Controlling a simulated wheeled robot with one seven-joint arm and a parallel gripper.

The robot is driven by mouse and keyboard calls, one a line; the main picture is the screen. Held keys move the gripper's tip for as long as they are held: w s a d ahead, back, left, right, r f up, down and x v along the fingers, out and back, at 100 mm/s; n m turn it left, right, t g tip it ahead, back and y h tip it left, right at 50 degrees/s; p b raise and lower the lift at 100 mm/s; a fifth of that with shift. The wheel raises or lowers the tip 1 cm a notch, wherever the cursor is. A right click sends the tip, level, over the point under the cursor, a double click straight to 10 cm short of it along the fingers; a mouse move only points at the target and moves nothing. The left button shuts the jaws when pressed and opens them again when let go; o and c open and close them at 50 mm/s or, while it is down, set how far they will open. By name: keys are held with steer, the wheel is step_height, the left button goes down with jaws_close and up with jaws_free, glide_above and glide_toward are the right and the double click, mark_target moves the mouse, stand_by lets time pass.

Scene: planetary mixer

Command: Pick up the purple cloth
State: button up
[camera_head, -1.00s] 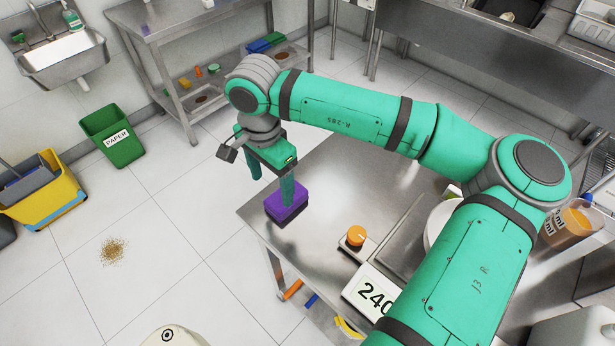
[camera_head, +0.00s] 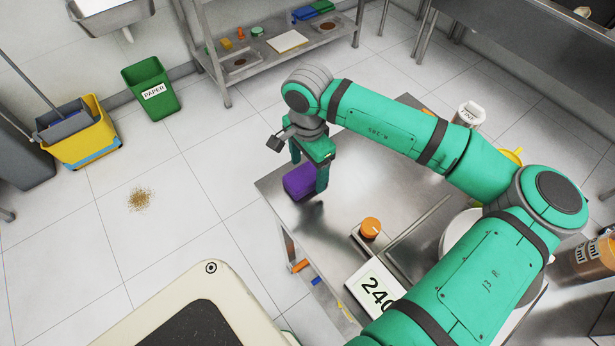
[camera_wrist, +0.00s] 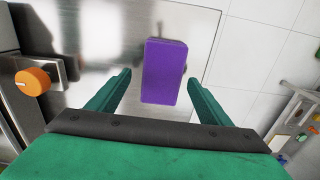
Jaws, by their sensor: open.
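The purple cloth (camera_head: 299,183) is a thick, folded-looking rectangular block at the left corner of the steel table. In the wrist view the cloth (camera_wrist: 164,72) lies lengthwise between and beyond my two green fingers, with a gap on each side. My gripper (camera_head: 308,175) is open and empty above that table corner, pointing down. In the wrist view my gripper (camera_wrist: 159,77) has its right finger closer to the cloth than its left one. One finger partly overlaps the cloth in the head view, and its exact height above the cloth is hard to tell.
On the steel table (camera_head: 345,205) are an orange knob (camera_head: 370,228) and a scale display (camera_head: 375,290) reading 240. The table's edge runs close beside the cloth. A green paper bin (camera_head: 152,88), a yellow mop bucket (camera_head: 85,135) and a shelf (camera_head: 290,48) stand beyond open floor.

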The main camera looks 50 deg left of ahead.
steer(key=shift+s+a+f, duration=0.1)
steer(key=shift+s+f, duration=0.05)
steer(key=shift+f, duration=0.6)
steer(key=shift+s+a+f, duration=0.1)
steer(key=shift+f, duration=0.6)
steer(key=shift+c, duration=0.3)
steer(key=c, duration=1.2)
steer(key=shift+o, duration=0.2)
steer(key=shift+w, duration=0.1)
